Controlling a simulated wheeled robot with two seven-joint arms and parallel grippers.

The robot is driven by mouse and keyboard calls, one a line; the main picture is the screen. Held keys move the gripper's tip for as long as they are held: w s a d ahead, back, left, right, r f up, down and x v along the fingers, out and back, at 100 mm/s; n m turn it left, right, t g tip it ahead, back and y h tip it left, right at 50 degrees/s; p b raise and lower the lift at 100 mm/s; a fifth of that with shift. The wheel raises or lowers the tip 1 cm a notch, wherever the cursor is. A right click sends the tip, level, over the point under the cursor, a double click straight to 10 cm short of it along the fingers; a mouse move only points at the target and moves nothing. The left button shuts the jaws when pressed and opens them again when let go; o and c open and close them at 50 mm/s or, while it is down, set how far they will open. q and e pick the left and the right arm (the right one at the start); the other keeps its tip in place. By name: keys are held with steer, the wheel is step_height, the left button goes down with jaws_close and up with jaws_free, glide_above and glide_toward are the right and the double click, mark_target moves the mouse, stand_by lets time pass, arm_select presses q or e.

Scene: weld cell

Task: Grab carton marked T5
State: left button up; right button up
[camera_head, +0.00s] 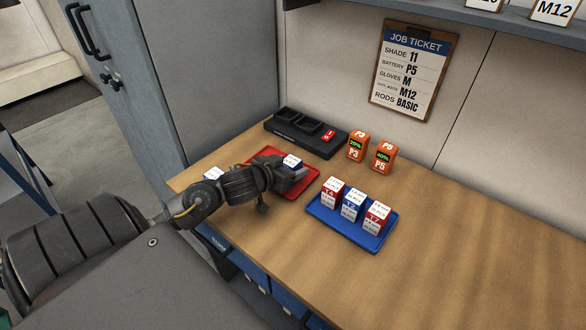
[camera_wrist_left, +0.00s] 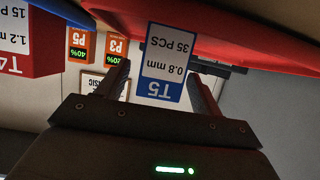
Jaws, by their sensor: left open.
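The carton marked T5 (camera_wrist_left: 164,65) is white with a blue band, printed "0.8 mm 35 PCS", and appears upside down in the left wrist view. In the head view a small white and blue carton (camera_head: 292,161) stands on the red tray (camera_head: 312,179), partly hidden by my left gripper (camera_head: 288,179); its label is not readable there. In the wrist view my left gripper (camera_wrist_left: 160,95) is open, with one finger on each side of the T5 carton. I cannot tell whether the fingers touch it. My right gripper is not in view.
A blue tray (camera_head: 345,234) to the right holds red and blue cartons. Orange P3 (camera_head: 357,146) and P5 (camera_head: 383,157) batteries stand behind, beside a black charger (camera_head: 290,128). The right side of the table (camera_head: 470,250) is clear.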

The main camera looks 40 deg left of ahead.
mark_target(292, 160)
arm_select(q)
steer(key=shift+w+f, duration=0.2)
steer(key=shift+w, duration=0.35)
steer(key=c, duration=1.1)
steer(key=shift+r, duration=0.1)
steer(key=shift+r, duration=0.45)
step_height(292, 160, up, 2)
steer(key=shift+r+p, duration=0.25)
steer(key=shift+p, duration=0.55)
steer(key=s+d+r+p, duration=0.8)
steer(key=s+p, duration=0.3)
steer(key=p, duration=0.2)
steer(key=shift+d+r+p, duration=0.3)
steer(key=shift+d+r, duration=0.05)
steer(key=shift+r, duration=0.4)
